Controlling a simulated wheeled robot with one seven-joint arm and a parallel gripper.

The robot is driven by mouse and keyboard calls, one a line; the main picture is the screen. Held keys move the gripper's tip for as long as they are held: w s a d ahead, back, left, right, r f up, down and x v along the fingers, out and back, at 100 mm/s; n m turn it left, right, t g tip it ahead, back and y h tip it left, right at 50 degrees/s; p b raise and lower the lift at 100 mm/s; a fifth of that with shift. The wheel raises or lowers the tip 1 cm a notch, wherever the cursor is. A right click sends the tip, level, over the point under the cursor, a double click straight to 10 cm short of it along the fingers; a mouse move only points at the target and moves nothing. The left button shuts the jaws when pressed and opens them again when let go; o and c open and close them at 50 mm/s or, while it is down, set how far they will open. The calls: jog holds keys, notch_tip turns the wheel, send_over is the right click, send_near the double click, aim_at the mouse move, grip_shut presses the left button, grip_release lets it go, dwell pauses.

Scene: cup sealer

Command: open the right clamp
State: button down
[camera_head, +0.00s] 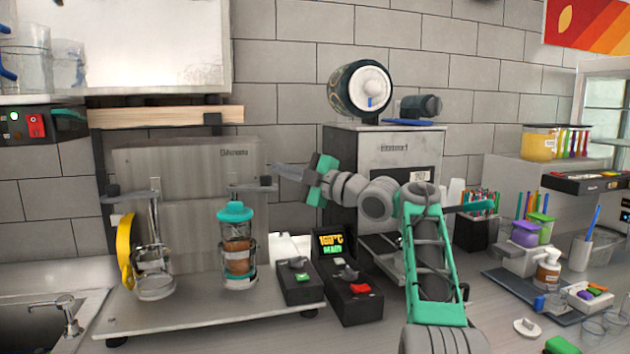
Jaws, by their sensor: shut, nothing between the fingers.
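The cup sealer (190,200) is a grey panel on a white base with two clamp stations. The right clamp (247,188) is a dark horizontal bar at the top of the right station. Below it stands a clear cup with a teal lid (235,212) and brown contents. The left clamp (132,195) has a similar bar, with a yellow curved handle (126,250) beside it. My gripper (275,171) is shut and empty. It points left, just above and right of the right clamp's bar end; I cannot tell whether they touch.
Control boxes with a lit display (331,243) stand right of the cup. A grey machine (384,150) stands behind my arm. A wooden shelf edge (165,117) runs above the sealer. A sink tap (70,315) is at lower left. Pens, cups and containers crowd the right counter.

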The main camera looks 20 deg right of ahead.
jog(key=w+d+f+p, duration=0.1)
jog(key=w+d+p, duration=0.2)
jog(key=d+p, duration=0.3)
jog(key=d, duration=0.2)
jog(key=shift+d+f, duration=0.25)
jog(key=shift+d, duration=0.15)
